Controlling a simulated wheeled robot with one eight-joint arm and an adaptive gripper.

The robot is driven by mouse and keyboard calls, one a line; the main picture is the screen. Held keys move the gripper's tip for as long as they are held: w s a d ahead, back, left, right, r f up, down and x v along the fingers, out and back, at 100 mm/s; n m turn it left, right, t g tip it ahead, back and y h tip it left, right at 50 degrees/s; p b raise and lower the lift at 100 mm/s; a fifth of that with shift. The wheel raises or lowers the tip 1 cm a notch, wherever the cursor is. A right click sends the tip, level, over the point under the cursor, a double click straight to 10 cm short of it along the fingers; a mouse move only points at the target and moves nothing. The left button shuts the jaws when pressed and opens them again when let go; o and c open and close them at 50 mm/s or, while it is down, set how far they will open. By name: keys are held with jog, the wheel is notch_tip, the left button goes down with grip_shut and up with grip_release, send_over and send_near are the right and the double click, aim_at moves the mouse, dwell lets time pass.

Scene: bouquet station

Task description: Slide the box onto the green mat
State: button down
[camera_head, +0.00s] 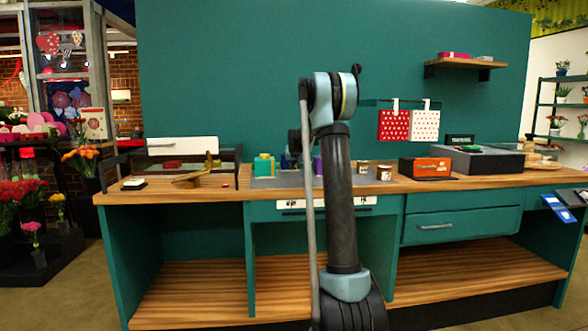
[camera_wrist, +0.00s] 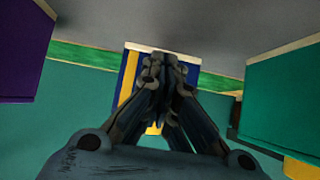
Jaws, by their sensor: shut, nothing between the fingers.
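My gripper (camera_wrist: 164,66) is shut and empty in the wrist view. Its fingertips overlap a blue box with a yellow stripe (camera_wrist: 131,68); I cannot tell whether they touch it. A teal box with a yellow stripe (camera_wrist: 283,105) is at the right, and a purple block (camera_wrist: 20,55) at the left. A bright green strip (camera_wrist: 85,55) runs behind the fingers along the grey surface; I cannot tell whether it is the mat. In the head view the teal box (camera_head: 264,166), a blue block (camera_head: 288,160) and a purple block (camera_head: 318,165) stand on the counter, while my arm hides the gripper.
The wooden counter (camera_head: 225,190) carries a low grey pad (camera_head: 265,183). Two small jars (camera_head: 384,173) and an orange-fronted box (camera_head: 432,167) stand to the right of my arm. A white-topped stand (camera_head: 182,146) and a brass-coloured tool (camera_head: 198,174) are at the left.

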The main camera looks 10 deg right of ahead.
jog(key=shift+w+a, duration=0.15)
jog(key=shift+w, duration=1.7)
jog(key=shift+w, duration=0.15)
jog(key=shift+w+a, duration=0.1)
jog(key=shift+w, duration=1.75)
jog(key=shift+s+r, duration=0.35)
jog(key=shift+s, duration=0.65)
jog(key=shift+s+r, duration=0.3)
jog(key=shift+s, duration=0.75)
jog(key=shift+s+r, duration=0.35)
jog(key=shift+s, duration=0.65)
jog(key=shift+s+r, duration=0.5)
jog(key=shift+s, duration=1.15)
jog(key=shift+s+r, duration=0.5)
jog(key=shift+s, duration=1.2)
jog(key=shift+s+r, duration=0.5)
jog(key=shift+s, duration=1.15)
